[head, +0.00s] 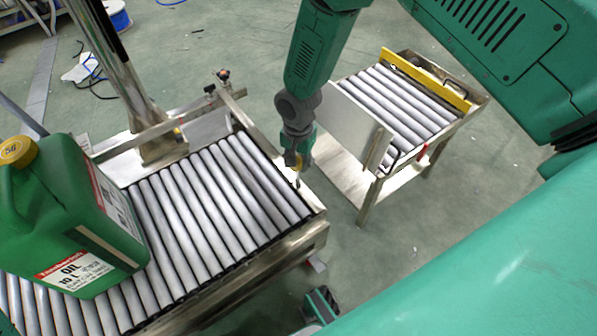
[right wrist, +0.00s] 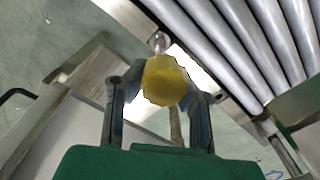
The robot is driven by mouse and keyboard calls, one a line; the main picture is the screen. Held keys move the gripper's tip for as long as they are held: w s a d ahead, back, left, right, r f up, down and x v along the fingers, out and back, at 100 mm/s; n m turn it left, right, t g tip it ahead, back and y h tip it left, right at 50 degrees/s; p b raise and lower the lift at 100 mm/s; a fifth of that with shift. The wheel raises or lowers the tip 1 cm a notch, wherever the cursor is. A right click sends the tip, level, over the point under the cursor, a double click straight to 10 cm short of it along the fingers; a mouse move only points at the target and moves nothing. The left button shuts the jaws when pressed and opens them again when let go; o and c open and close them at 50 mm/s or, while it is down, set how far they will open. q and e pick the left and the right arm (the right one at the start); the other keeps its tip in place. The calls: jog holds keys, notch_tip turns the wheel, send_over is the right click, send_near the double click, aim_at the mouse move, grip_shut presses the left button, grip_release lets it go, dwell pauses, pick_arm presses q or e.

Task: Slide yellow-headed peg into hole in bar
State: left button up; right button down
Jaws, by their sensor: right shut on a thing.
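The peg's faceted yellow head (right wrist: 165,82) sits between the two fingers of my right gripper (right wrist: 158,96) in the right wrist view. Its metallic shank (right wrist: 159,43) points away from the gripper, close to the conveyor's edge. In the head view, my right gripper (head: 296,162) is at the right end of the roller conveyor, with a little yellow showing. The metal side bar (head: 262,148) runs along that end of the rollers. I cannot make out its hole, nor tell whether the shank touches the bar. My left gripper is not seen.
A large green oil can (head: 75,215) with a yellow cap stands on the roller conveyor (head: 215,205) at the left. A second roller cart (head: 400,105) with a yellow rail stands to the right, with a gap of floor between. A metal post (head: 118,75) rises behind the conveyor.

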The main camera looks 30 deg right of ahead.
aim_at(298, 157)
jog(key=shift+r+p, duration=1.85)
jog(key=shift+r, duration=0.4)
